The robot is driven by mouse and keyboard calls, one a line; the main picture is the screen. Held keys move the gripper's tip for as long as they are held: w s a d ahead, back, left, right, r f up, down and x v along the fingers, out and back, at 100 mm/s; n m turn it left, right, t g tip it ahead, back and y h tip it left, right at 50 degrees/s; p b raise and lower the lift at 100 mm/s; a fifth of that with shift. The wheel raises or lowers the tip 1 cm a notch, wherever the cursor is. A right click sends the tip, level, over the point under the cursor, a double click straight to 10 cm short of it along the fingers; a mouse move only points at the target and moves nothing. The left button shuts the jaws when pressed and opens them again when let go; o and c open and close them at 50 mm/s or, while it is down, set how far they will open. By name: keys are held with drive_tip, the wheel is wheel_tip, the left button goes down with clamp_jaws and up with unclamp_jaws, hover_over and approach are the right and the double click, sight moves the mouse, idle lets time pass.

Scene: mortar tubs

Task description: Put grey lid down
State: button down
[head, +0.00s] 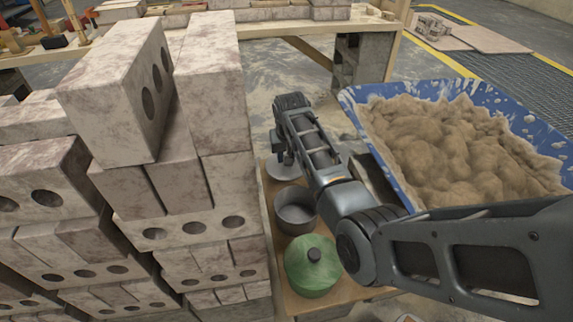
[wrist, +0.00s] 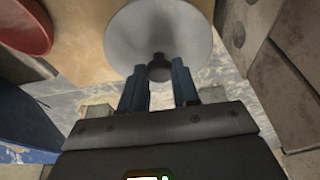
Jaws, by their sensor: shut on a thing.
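The grey lid (wrist: 150,28) is a round pale disc with a dark knob (wrist: 159,68). My gripper (wrist: 159,82) is shut on the knob, with a blue finger on each side. In the head view the grey lid (head: 281,173) shows partly below my gripper (head: 284,160), at the far end of the wooden board (head: 270,235). I cannot tell whether the lid touches the board. An open grey tub (head: 295,212) stands just nearer, and a green tub with a green lid and dark knob (head: 313,266) stands nearest.
Stacked bricks (head: 210,90) rise close along the board's left side. A blue trough of mortar (head: 460,145) is at the right. A red round thing (wrist: 22,25) shows in the wrist view. My arm hides part of the board's right side.

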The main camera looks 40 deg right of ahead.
sight(288, 173)
drive_tip(key=shift+f+b, duration=0.5)
drive_tip(key=shift+f, duration=1.15)
drive_tip(key=shift+f, duration=0.15)
drive_tip(key=c, duration=0.8)
unclamp_jaws()
drive_tip(key=p+v, duration=0.4)
drive_tip(key=v, duration=0.8)
